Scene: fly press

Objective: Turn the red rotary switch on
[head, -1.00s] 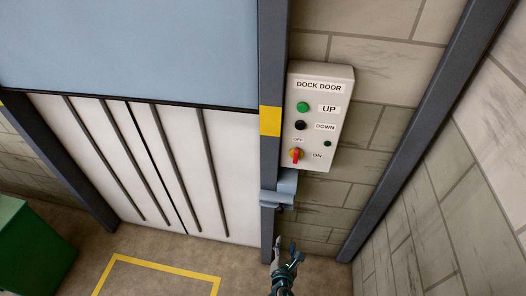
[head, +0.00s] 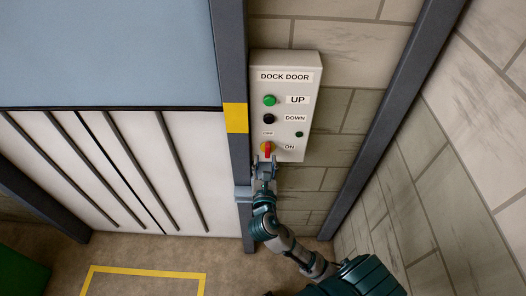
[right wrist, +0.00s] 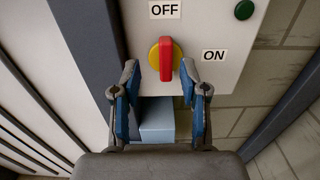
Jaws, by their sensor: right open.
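The red rotary switch (right wrist: 166,58) has a red handle on a yellow round base, low on the dock door control box (head: 296,134). In the right wrist view its handle stands upright, between the OFF label (right wrist: 165,9) above and the ON label (right wrist: 214,55) to the right. In the head view the switch (head: 266,148) shows just above my right gripper (head: 265,161). My right gripper is open, and in the right wrist view its fingertips (right wrist: 160,75) lie to either side of the handle's lower end. I cannot tell whether they touch it. My left gripper is not in view.
The box also carries a green UP button (head: 270,100), a black DOWN button (head: 269,118) and a small dark green lamp (head: 299,134). A grey door post (head: 231,60) stands close on the left. A blue-grey bracket (right wrist: 157,122) lies below the box.

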